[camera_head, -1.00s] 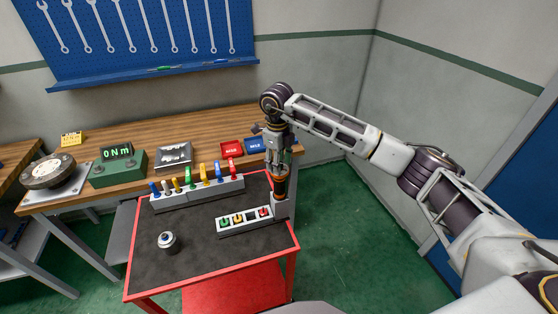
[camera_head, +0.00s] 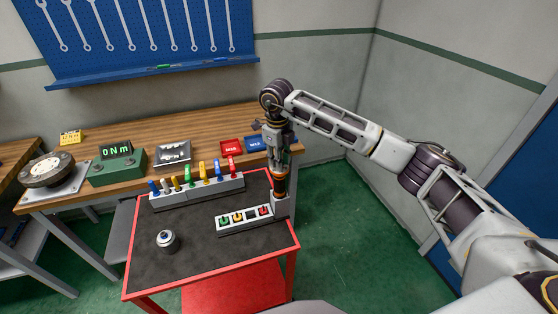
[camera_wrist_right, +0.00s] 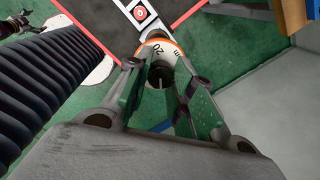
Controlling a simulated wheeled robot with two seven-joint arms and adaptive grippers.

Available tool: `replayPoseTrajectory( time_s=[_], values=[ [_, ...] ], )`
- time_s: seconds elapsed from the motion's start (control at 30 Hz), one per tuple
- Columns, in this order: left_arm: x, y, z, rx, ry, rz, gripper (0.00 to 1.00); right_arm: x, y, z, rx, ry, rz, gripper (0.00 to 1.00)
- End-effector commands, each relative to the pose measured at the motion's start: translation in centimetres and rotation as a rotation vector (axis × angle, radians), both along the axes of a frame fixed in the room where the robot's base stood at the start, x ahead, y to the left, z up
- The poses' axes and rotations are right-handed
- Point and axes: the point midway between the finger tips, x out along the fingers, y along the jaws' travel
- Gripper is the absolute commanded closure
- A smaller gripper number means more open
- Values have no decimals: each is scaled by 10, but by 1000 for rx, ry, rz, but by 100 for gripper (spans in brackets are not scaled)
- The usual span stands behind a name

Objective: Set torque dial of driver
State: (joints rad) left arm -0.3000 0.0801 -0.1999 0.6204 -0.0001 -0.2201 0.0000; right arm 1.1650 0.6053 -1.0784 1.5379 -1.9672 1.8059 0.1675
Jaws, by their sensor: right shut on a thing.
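The driver (camera_head: 281,187) stands upright at the right end of the cart, by the grey holder with buttons. My right gripper (camera_head: 281,172) points down over it from above and is shut on its top. In the right wrist view, the driver's white dial (camera_wrist_right: 158,47) with an orange rim shows the marks "20" and "Nm". The green-sided fingers of my right gripper (camera_wrist_right: 162,75) sit on either side of the dial. They hide part of its scale, and I cannot read which value is set. My left gripper is not in view.
The button holder (camera_head: 232,227) and a bit rack with coloured handles (camera_head: 195,191) stand on the red cart (camera_head: 205,261). A small round part (camera_head: 167,241) lies at the front left. A green "0 Nm" display (camera_head: 118,164) and red and blue trays stand on the bench behind.

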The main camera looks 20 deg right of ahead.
Motion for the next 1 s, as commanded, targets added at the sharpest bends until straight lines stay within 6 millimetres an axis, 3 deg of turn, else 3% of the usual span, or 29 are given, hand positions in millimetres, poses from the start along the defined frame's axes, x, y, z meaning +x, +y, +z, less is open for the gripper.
replayPoseTrajectory(
  time_s=[0.27,0.3,0.47,1.0],
  values=[
    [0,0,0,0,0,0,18,0,0,0,1,-1,-4,100],
    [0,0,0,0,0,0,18,0,0,0,1,-1,-4,74],
    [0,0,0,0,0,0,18,0,0,0,1,-1,-4,53],
    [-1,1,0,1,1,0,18,0,1,9,1,-2,-3,53]
  ],
)
